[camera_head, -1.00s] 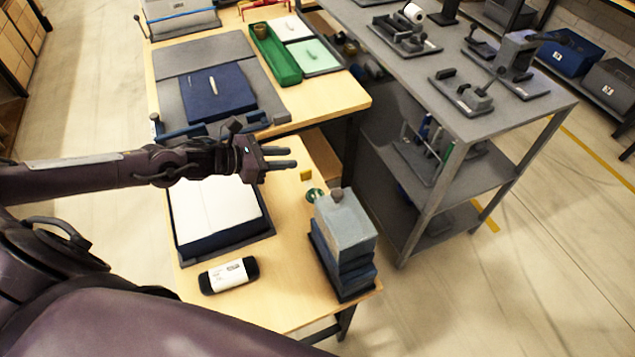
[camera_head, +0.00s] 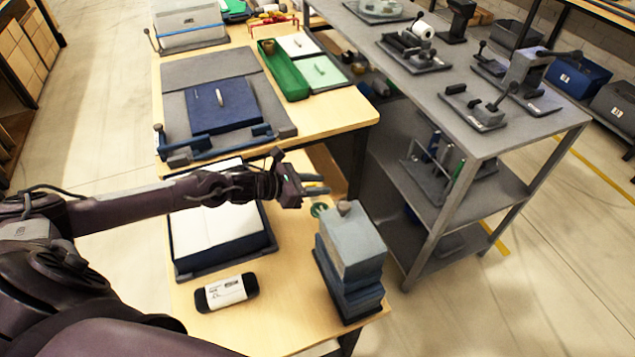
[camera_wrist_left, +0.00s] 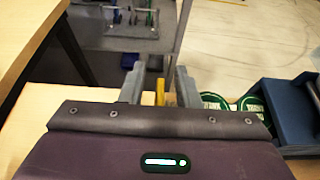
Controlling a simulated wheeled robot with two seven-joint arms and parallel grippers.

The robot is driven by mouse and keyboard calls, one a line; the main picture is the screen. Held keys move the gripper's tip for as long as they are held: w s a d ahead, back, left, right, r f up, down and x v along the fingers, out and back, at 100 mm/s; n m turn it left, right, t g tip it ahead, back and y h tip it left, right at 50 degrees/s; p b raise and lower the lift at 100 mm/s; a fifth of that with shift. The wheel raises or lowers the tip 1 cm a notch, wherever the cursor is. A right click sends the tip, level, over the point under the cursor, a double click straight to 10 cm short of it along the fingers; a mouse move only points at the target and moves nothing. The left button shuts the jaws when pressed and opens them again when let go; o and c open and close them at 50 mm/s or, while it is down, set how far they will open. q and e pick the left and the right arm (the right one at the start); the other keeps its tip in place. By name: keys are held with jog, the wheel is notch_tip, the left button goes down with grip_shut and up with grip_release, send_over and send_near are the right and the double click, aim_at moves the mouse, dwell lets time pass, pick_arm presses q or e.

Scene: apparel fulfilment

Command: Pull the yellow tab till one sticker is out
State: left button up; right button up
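The yellow tab (camera_wrist_left: 160,92) stands between the two fingers of my left gripper (camera_wrist_left: 158,88) in the left wrist view. The fingers are apart, with a gap visible beside the tab. In the head view my left gripper (camera_head: 317,184) is over the right part of the near table and hides the tab. Green-and-white round stickers (camera_head: 319,210) lie just beyond the fingertips, by the grey-blue stack; two green discs (camera_wrist_left: 213,101) show right of the fingers in the wrist view. My right gripper is not in view.
A dark tray with white sheets (camera_head: 215,232) lies under my left arm. A grey shelf unit (camera_head: 480,125) stands right.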

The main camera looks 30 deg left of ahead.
pick_arm(q)
jog(key=shift+w+d+f, duration=0.1)
grip_shut()
dwell(0.3)
jog(key=shift+s+d, duration=1.15)
jog(key=shift+d, duration=0.1)
grip_release()
